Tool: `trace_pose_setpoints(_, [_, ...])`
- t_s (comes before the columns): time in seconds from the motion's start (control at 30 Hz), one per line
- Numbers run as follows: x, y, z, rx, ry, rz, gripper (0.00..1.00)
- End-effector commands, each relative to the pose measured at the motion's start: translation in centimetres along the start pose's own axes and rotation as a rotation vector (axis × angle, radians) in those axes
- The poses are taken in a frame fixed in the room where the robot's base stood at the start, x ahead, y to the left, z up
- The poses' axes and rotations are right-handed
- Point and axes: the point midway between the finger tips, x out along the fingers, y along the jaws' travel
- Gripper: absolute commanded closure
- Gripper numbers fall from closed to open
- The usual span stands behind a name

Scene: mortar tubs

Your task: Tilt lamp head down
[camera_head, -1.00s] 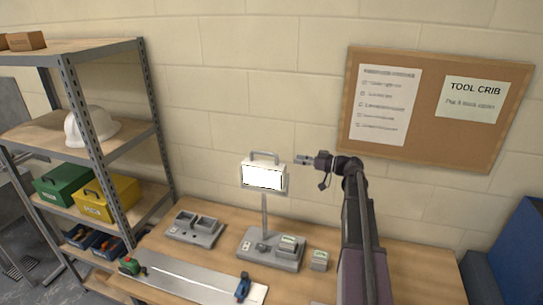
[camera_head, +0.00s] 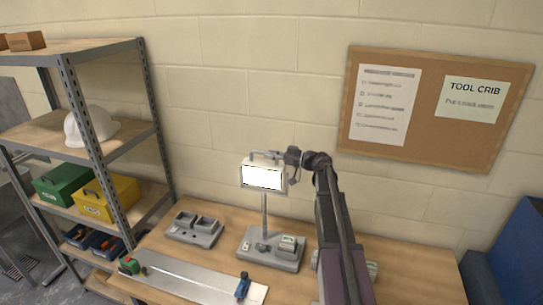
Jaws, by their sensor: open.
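The lamp head (camera_head: 262,176) is a lit white rectangular panel in a grey frame, with a handle on top. It stands on a thin post (camera_head: 265,215) rising from a grey base (camera_head: 270,250) on the workbench, and its bright face points toward the camera. My gripper (camera_head: 276,155) is at the top right of the lamp head, close to the handle. It is open. The fingertips are small here and overlap the handle in the picture, so I cannot tell whether they touch it or surround it.
On the wooden workbench (camera_head: 420,270) are a grey two-bin tray (camera_head: 194,229) and a long metal plate (camera_head: 190,282) with a blue clamp (camera_head: 243,286). A metal shelf with a white hard hat (camera_head: 91,126) stands left.

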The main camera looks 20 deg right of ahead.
Motion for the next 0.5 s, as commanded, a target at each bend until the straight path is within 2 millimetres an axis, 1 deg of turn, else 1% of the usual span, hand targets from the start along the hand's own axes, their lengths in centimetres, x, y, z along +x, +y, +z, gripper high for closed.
trace_pose_setpoints(0.2, [0.01, 0.00, 0.00, 0.000, 0.000, 0.000, 0.46])
trace_pose_setpoints(0.27, [0.00, -0.01, 0.00, 0.000, 0.000, 0.000, 0.64])
trace_pose_setpoints(0.3, [0.00, -0.01, 0.00, 0.000, 0.000, 0.000, 0.76])
trace_pose_setpoints(0.37, [0.00, -0.01, 0.00, 0.000, 0.000, 0.000, 0.94])
trace_pose_setpoints(0.4, [0.00, -0.01, 0.00, 0.000, 0.000, 0.000, 1.00])
trace_pose_setpoints(0.5, [0.00, 0.00, 0.00, 0.000, 0.000, 0.000, 1.00])
